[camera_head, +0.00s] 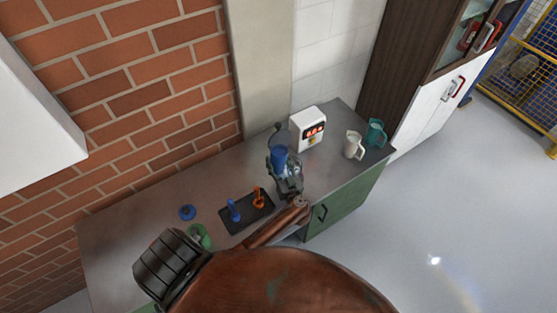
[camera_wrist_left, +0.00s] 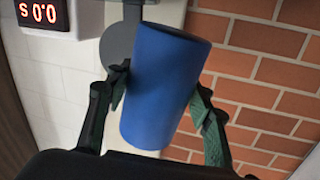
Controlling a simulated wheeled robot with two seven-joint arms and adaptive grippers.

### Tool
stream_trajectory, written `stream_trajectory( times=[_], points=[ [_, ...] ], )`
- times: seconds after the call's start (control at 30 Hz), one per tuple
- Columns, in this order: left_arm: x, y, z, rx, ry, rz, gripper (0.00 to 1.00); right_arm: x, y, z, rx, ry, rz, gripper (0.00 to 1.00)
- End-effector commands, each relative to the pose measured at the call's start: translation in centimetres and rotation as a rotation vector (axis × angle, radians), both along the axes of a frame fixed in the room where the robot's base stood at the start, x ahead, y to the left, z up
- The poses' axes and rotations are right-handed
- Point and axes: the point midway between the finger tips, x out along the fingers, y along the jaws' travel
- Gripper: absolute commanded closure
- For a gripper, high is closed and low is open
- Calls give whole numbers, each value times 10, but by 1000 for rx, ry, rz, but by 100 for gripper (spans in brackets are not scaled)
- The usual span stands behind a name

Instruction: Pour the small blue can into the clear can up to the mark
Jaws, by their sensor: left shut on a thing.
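The small blue can (camera_head: 279,158) is held up over the back of the counter in the head view. It fills the middle of the left wrist view (camera_wrist_left: 165,85) and looks tilted there. My left gripper (camera_head: 286,172) is shut on it, with one dark finger on each side in the wrist view (camera_wrist_left: 160,105). I cannot make out the clear can with certainty in either view. My right gripper is not in view.
A white device (camera_head: 308,128) with a lit display stands right of the can. A white jug (camera_head: 353,146) and teal jug (camera_head: 375,133) stand farther right. A black tray (camera_head: 235,226) holds blue and orange items. A blue round piece (camera_head: 187,212) lies on the open left counter (camera_head: 125,225).

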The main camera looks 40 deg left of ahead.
Motion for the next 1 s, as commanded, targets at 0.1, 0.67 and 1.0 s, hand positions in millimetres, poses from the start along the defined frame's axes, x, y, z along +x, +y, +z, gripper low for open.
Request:
stream_trajectory(
  times=[0.1,0.67,1.0],
  points=[
    [-2,1,7,18,32,-1,91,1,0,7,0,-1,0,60],
    [-12,6,23,105,226,0,91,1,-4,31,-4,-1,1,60],
    [-19,9,34,175,381,0,91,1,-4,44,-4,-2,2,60]
  ],
)
